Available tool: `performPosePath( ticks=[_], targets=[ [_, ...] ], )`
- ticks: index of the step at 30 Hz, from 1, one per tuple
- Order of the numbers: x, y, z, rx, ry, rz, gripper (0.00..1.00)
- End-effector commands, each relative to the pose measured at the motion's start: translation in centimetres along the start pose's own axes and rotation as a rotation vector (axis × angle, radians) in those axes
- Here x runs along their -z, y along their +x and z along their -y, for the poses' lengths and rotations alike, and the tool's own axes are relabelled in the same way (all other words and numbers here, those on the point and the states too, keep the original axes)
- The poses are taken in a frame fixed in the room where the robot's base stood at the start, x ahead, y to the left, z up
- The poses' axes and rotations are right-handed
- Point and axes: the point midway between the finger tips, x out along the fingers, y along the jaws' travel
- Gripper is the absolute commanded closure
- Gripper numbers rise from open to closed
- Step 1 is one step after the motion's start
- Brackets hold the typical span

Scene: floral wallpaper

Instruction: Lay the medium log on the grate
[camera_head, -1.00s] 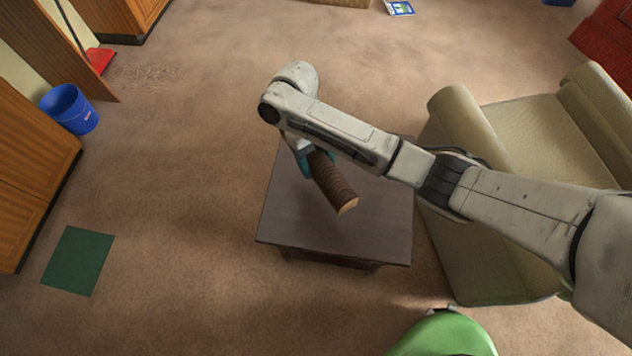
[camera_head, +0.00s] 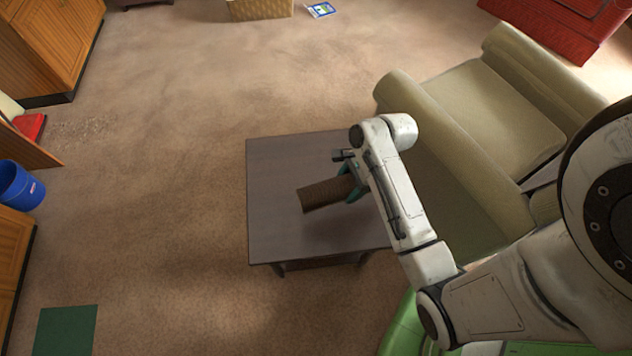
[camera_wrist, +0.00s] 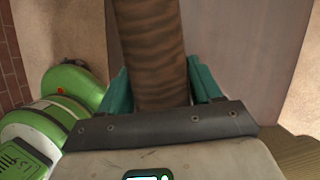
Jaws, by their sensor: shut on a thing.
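A brown log (camera_head: 326,193) with ridged bark is held over a dark low table in the head view. My gripper (camera_head: 352,187), with teal fingers, is shut on one end of it. In the wrist view the log (camera_wrist: 152,45) runs up between the teal fingers of my gripper (camera_wrist: 160,88), and its far end is out of the frame. I cannot tell from the head view how high the log is above the table. No grate shows in these frames.
The low table (camera_head: 285,225) stands on the carpet, its top otherwise bare. A beige armchair (camera_head: 480,110) is close on its right. A green object (camera_head: 400,325) is in front. A blue bucket (camera_head: 20,186) and green mat (camera_head: 66,330) are at left. Carpet beyond the table is open.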

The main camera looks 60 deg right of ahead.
Motion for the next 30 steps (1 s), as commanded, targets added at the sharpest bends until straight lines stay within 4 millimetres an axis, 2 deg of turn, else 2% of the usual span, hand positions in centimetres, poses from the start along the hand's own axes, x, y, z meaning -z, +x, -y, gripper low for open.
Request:
performPosePath(
  ticks=[1,4,9,11,22,27,30],
  targets=[
    [1.4,-0.6,-0.8,0.023,0.054,0.000,0.87],
    [3.5,-1.3,-1.8,0.058,0.134,0.002,0.87],
    [4.7,-1.4,-1.9,0.082,0.186,0.004,0.87],
    [4.5,-0.9,-1.2,0.082,0.188,0.005,0.87],
    [1.5,4.0,5.3,0.081,0.184,0.006,0.87],
    [1.5,7.5,7.2,0.079,0.187,0.005,0.87],
    [1.4,8.7,8.0,0.081,0.187,0.004,0.87]
  ],
)
